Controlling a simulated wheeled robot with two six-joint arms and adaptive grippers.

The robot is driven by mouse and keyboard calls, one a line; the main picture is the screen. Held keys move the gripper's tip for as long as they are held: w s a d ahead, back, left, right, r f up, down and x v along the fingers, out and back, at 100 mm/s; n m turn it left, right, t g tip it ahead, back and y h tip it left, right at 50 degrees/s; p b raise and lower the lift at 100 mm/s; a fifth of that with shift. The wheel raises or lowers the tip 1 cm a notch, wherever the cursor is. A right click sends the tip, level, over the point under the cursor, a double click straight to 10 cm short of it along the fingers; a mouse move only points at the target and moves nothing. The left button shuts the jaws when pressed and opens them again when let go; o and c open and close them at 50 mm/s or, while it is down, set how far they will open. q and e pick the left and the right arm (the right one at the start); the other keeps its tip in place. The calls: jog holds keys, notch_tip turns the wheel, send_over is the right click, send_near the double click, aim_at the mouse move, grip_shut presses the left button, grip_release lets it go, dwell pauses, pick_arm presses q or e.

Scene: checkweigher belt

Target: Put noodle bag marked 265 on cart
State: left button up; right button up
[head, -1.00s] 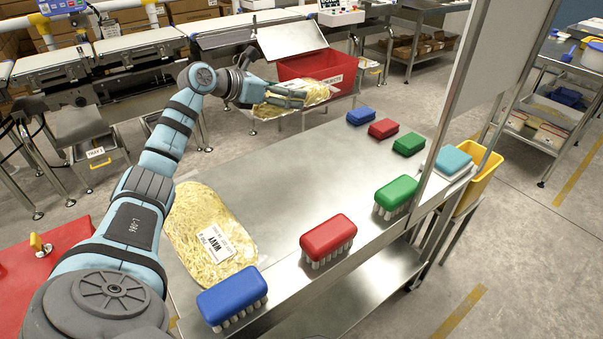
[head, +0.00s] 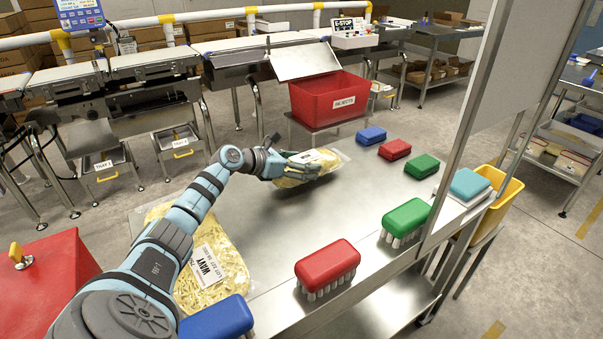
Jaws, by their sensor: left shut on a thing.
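My left gripper (head: 298,166) is shut on a clear bag of pale noodles (head: 322,165) with a white label. It holds the bag at the far end of the steel table (head: 300,215); I cannot tell whether the bag touches the top. The label is too small to read, so the mark 265 cannot be confirmed. A second noodle bag (head: 217,262) lies flat on the near left of the table. Its label reads WAVY, and my left arm covers part of it. No separate cart can be made out for certain. My right gripper is not in view.
Blue, red and green brushes (head: 327,265) stand along the table's right side. A red reject bin (head: 329,101) stands beyond the far end. The checkweigher belt (head: 60,78) is at the back left, a yellow bin (head: 498,190) at right. The table's middle is clear.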

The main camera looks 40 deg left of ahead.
pick_arm(q)
jog(key=shift+f, duration=0.9)
jog(key=shift+r, duration=0.1)
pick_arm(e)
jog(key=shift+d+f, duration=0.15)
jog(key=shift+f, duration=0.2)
pick_arm(q)
jog(key=o, duration=1.6)
jog(key=shift+o, duration=0.2)
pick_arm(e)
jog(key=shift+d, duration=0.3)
